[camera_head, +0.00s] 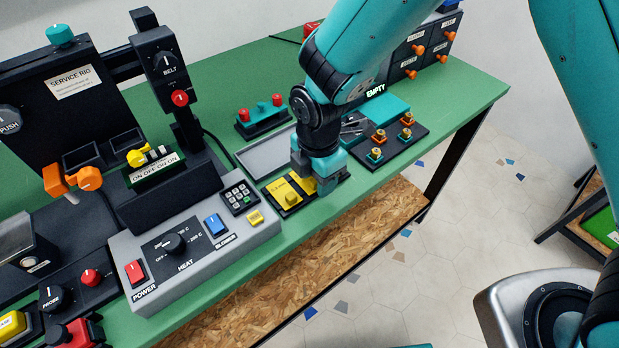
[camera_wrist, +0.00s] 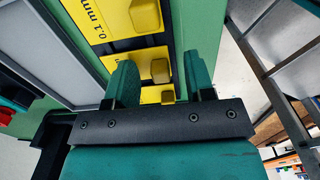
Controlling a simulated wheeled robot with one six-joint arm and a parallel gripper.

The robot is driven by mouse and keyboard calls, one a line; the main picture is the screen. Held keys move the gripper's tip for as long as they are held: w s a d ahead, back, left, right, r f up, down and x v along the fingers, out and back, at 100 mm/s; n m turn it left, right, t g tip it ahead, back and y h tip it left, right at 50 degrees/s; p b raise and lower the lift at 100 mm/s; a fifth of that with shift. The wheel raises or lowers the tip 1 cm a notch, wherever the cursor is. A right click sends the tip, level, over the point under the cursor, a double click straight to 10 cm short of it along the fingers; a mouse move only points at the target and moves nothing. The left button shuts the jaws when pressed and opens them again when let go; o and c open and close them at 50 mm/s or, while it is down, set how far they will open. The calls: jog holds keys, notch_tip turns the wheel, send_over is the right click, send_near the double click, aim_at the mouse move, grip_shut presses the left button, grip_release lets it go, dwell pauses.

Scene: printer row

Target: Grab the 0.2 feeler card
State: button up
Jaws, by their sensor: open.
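Yellow feeler cards lie in a black holder (camera_head: 296,208) on the green table, each with a raised yellow knob. In the wrist view the top card (camera_wrist: 105,18) reads 0.1 mm. A second yellow card (camera_wrist: 133,57) lies below it, with its label hidden; its knob (camera_wrist: 160,70) appears between my fingers. Part of a third card shows lower, also with a knob (camera_wrist: 167,97). I cannot read 0.2 on any card. My gripper (camera_wrist: 158,75) is open and empty over the cards. In the head view my wrist hides part of the cards.
A grey tray (camera_head: 265,155) lies behind the holder. A grey heat control box (camera_head: 200,250) stands to the left. A dark board with brass fittings (camera_head: 390,138) lies to the right. The table's front edge is close to the cards.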

grip_shut()
